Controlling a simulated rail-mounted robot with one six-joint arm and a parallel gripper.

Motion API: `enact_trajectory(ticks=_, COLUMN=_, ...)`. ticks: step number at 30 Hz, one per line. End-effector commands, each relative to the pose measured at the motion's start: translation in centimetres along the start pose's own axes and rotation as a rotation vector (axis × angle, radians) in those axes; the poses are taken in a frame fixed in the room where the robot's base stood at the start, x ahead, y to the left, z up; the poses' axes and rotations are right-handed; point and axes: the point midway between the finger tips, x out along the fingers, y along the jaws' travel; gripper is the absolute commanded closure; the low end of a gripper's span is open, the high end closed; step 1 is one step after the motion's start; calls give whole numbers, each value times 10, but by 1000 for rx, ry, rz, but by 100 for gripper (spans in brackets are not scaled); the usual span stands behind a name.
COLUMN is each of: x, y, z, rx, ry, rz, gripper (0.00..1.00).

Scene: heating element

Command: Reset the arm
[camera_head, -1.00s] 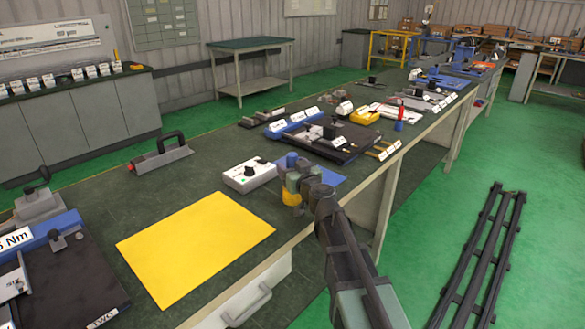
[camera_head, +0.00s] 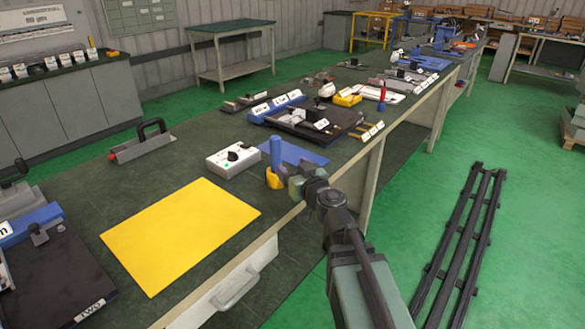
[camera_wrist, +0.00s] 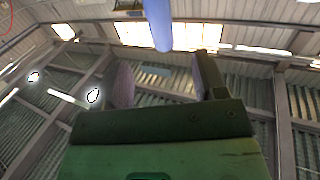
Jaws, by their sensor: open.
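My gripper (camera_head: 291,185) is at the front edge of the workbench, just right of an upright blue cylinder (camera_head: 275,152) with a yellow base (camera_head: 273,179). In the wrist view the two jaws of my gripper (camera_wrist: 163,80) stand apart, with nothing clamped between them. The blue cylinder (camera_wrist: 158,22) shows there beyond the jaws, at the top centre. I cannot tell whether the gripper still touches the cylinder or its base.
A white box with a black knob (camera_head: 234,158) and a blue mat (camera_head: 296,152) lie close by. A yellow sheet (camera_head: 180,232) lies flat nearer the front. A black tray (camera_head: 318,123) is farther back. Right of the bench is open green floor with dark rails (camera_head: 460,240).

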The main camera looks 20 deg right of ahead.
Motion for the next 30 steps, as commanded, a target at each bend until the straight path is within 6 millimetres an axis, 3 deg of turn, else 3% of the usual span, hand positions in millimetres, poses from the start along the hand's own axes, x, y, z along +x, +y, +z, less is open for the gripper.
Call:
enact_trajectory(ticks=5, x=-1, y=-2, z=1, rx=-3, ry=-9, rz=-18, gripper=35)
enact_trajectory(ticks=8, x=-8, y=-13, z=14, rx=-20, ry=-91, rz=-127, gripper=35)
enact_trajectory(ticks=12, x=-48, y=-34, z=74, rx=-1, ry=-486, rz=-339, gripper=35)
enact_trajectory(ticks=15, x=-83, y=-50, z=118, rx=66, ry=-827, rz=-363, gripper=35)
enact_trajectory(ticks=19, x=-126, y=-69, z=156, rx=141, ry=-1225, rz=-223, gripper=35)
enact_trajectory(ticks=22, x=-160, y=-71, z=171, rx=168, ry=-1472, rz=14, gripper=35)
enact_trajectory(ticks=23, x=-169, y=-71, z=172, rx=170, ry=-1530, rz=102, gripper=35)
enact_trajectory(ticks=24, x=-178, y=-68, z=161, rx=174, ry=-1578, rz=198, gripper=35)
enact_trajectory(ticks=25, x=-176, y=-67, z=136, rx=178, ry=-1571, rz=188, gripper=35)
enact_trajectory(ticks=30, x=-176, y=-66, z=75, rx=180, ry=-1566, rz=184, gripper=35)
